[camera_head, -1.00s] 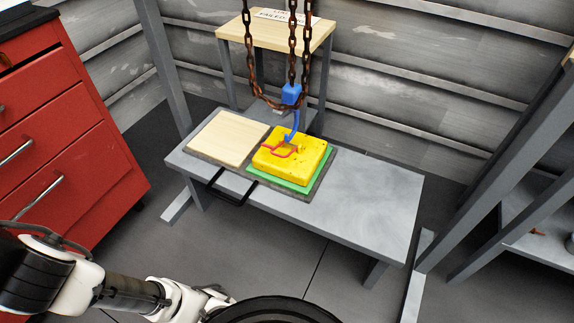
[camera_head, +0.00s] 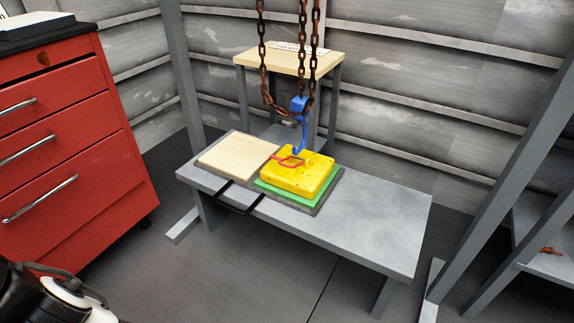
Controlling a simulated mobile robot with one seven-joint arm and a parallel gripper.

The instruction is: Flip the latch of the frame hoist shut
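The hoist's rusty chains (camera_head: 303,40) hang down in front of a small wooden-topped stand. A blue block (camera_head: 298,104) with a blue hook (camera_head: 302,140) hangs at their lower end. The hook's tip is close to a red piece (camera_head: 288,160) on top of a yellow block (camera_head: 298,172); I cannot tell whether they touch. The red piece may be the latch, but it is too small to tell its position. The yellow block sits on a green plate (camera_head: 266,187) on the grey bench. My gripper is not in view; only part of my arm shows at the lower left.
The grey bench (camera_head: 385,215) is clear on the right. A red drawer cabinet (camera_head: 75,150) stands left, a grey rack (camera_head: 490,190) right. The floor in front is open.

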